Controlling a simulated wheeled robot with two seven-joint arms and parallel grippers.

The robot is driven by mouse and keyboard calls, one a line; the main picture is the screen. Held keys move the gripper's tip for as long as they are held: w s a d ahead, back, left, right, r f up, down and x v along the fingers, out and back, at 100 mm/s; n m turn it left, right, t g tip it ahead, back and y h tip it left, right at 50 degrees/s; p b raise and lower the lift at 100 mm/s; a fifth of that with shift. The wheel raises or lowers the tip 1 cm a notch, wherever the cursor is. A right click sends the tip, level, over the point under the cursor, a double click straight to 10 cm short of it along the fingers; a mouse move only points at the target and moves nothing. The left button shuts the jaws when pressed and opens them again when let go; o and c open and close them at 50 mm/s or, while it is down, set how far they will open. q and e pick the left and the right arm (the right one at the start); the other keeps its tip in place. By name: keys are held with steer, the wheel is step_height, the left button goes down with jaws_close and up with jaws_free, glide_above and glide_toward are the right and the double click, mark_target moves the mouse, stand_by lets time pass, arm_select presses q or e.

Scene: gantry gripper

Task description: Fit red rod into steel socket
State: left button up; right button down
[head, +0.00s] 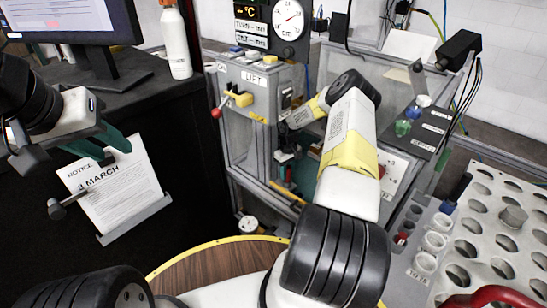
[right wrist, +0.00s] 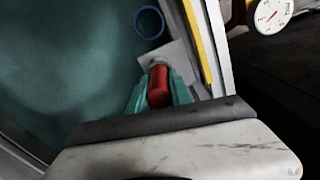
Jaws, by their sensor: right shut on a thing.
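My right gripper (right wrist: 158,88) is shut on the red rod (right wrist: 159,86), which shows between its two teal fingers in the right wrist view. A pale grey metal plate (right wrist: 182,60) lies just beyond the rod's far end. I cannot tell whether the rod touches it, and no steel socket can be made out clearly; the rod and fingers may cover it. In the head view my right arm reaches into the gantry frame, and its gripper is mostly hidden there. My left gripper (head: 106,146) hangs at the left with its teal fingers apart, in front of a notice, and looks empty.
A blue ring (right wrist: 150,22) lies on the teal floor beyond the plate. A yellow-edged rail (right wrist: 196,40) runs close beside the gripper. The gantry's lift panel (head: 252,85) stands left of my right arm. A tray with many holes (head: 490,235) is at the right.

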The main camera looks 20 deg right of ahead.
steer(key=shift+f, duration=0.2)
steer(key=c, duration=1.2)
jaws_free()
steer(key=shift+o, duration=0.2)
step_height(320, 180, up, 12)
steer(key=shift+r, duration=0.25)
steer(key=shift+s, duration=0.15)
